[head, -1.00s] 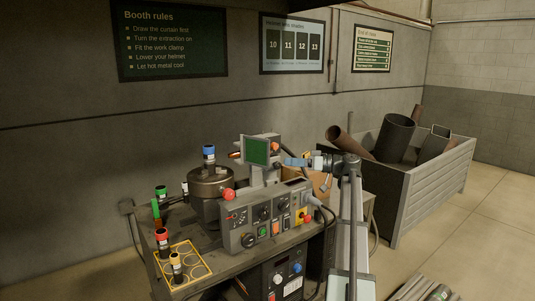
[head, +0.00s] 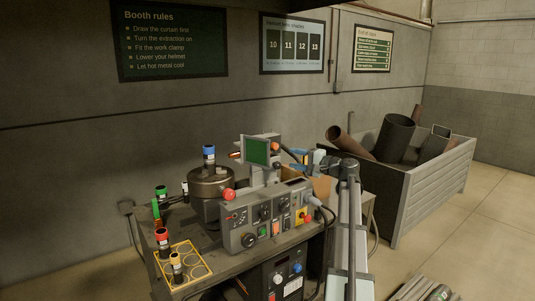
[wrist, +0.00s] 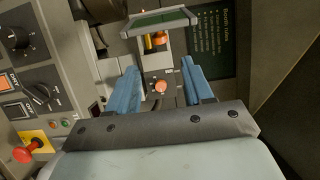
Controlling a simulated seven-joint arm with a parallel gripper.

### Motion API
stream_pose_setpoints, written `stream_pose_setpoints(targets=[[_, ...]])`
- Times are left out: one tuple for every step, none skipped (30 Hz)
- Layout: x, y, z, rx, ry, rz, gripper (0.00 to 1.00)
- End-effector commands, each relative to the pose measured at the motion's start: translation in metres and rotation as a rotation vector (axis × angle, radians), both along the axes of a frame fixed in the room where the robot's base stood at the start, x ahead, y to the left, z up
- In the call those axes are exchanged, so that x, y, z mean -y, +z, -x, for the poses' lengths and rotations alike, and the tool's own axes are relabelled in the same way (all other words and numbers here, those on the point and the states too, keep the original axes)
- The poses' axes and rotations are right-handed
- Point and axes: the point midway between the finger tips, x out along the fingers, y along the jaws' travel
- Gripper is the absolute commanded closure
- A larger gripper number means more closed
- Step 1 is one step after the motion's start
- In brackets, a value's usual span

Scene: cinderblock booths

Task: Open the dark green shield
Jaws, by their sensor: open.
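The dark green shield (head: 257,151) is a flat tinted panel in a grey frame, standing upright above the control box. In the wrist view the shield (wrist: 160,18) shows steeply slanted at the top, beyond my fingertips. Below it are an orange part (wrist: 160,38) and a small orange-red knob (wrist: 161,87) on a dark plate. My gripper (wrist: 159,68) is open, its two blue fingers apart with nothing held between them. In the head view my gripper (head: 302,159) is to the right of the shield, apart from it; its fingertips are partly hard to make out.
The control box (head: 265,217) carries knobs, switches and red buttons. A round dark pot (head: 211,185) with a blue-capped piece stands left of the shield. A yellow-edged rack (head: 205,272) is at the bench's front left. A scrap bin (head: 432,185) stands at the right.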

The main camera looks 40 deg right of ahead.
Motion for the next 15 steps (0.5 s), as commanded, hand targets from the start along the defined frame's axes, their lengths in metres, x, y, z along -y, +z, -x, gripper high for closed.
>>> stream_pose_setpoints(targets=[[-0.002, 0.000, -0.006, 0.000, 0.002, 0.000, 0.49], [-0.003, 0.000, -0.009, 0.000, 0.002, 0.001, 0.49], [-0.005, 0.000, -0.015, -0.001, 0.003, 0.001, 0.49], [-0.007, 0.000, -0.019, -0.001, 0.004, 0.001, 0.49], [-0.008, 0.000, -0.024, 0.000, 0.003, 0.002, 0.49], [-0.010, 0.000, -0.030, 0.000, 0.003, 0.002, 0.49], [-0.012, 0.000, -0.035, 0.000, 0.003, 0.002, 0.49], [-0.014, 0.000, -0.040, 0.000, 0.004, 0.002, 0.49], [-0.017, 0.000, -0.047, 0.000, 0.004, 0.003, 0.49], [-0.018, 0.000, -0.052, 0.000, 0.003, 0.003, 0.49], [-0.020, 0.000, -0.057, 0.000, 0.003, 0.003, 0.49], [-0.023, 0.000, -0.064, 0.000, 0.004, 0.003, 0.49], [-0.025, 0.000, -0.069, 0.001, 0.004, 0.003, 0.49], [-0.026, 0.000, -0.074, 0.001, 0.003, 0.003, 0.49], [-0.028, 0.000, -0.080, 0.001, 0.002, 0.003, 0.49]])
